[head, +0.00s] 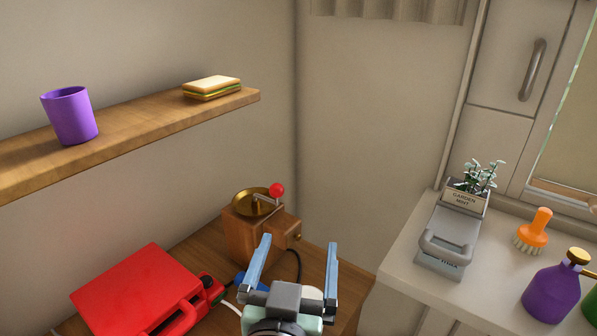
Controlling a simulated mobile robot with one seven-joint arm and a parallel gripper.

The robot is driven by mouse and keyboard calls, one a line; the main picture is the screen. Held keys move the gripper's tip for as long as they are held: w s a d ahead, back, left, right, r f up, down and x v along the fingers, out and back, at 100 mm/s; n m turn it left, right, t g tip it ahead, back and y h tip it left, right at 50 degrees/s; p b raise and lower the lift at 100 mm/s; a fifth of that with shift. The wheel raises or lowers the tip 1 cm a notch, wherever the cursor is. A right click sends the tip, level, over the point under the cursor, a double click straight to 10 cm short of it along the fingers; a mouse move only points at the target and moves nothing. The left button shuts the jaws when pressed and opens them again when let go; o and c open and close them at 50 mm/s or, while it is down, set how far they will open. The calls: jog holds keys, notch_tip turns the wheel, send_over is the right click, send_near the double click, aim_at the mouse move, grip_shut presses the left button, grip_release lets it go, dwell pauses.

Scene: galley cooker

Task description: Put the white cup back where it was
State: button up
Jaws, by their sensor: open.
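No white cup shows in the head view. The only cup in sight is a purple cup (71,116), standing upright on the wooden wall shelf (150,125) at the left. My gripper (299,242) is at the bottom middle, with its two blue fingers apart and nothing seen between them. It is in front of the wooden counter's right end, lower than the shelf and to the right of it. My gripper hides part of the counter.
A sandwich (212,88) lies near the shelf's right end. A wooden coffee grinder (258,220) and a red case (138,292) stand on the counter. The pale right worktop (405,262) holds a grey holder (446,243), a plant (478,180), an orange brush (535,228) and a purple bottle (551,293).

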jog(key=s+r+t, duration=0.3)
jog(key=r, duration=0.8)
jog(key=s+r+n+t+y, duration=0.1)
jog(key=s+r+t, duration=0.2)
jog(key=r, duration=0.9)
jog(key=s+r+n+t+y, duration=0.1)
jog(key=s+r+t, duration=0.2)
jog(key=r, duration=0.8)
jog(key=shift+s+d+r+t, duration=0.15)
jog(key=shift+s+r+t, duration=0.15)
jog(key=shift+t, duration=0.3)
notch_tip(320, 180, up, 13)
jog(key=p, duration=1.3)
jog(key=shift+f, duration=0.1)
